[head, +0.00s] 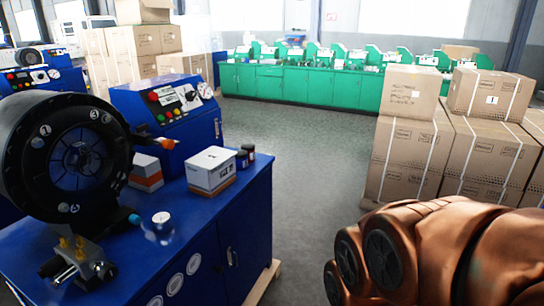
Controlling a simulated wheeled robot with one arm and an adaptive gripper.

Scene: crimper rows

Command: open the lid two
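No part clearly marked as lid two shows in the head view. A blue crimper machine (65,262) stands at the left, with a round black crimping head (22,150) on top. Its face carries small round marks; I read 1 and 3 near the top, and the mark at the bottom is too small to read. A white carton (211,171) sits on the blue bench top and looks closed. A small clear container with a pale top (162,219) stands near the bench front. My gripper is out of view; only an orange-brown part of my arm shows at the lower right.
A blue control box (172,110) with knobs and a gauge stands behind the bench. Brown cartons (406,150) are stacked at the right. Green cabinets (300,85) line the back. The grey floor between is clear.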

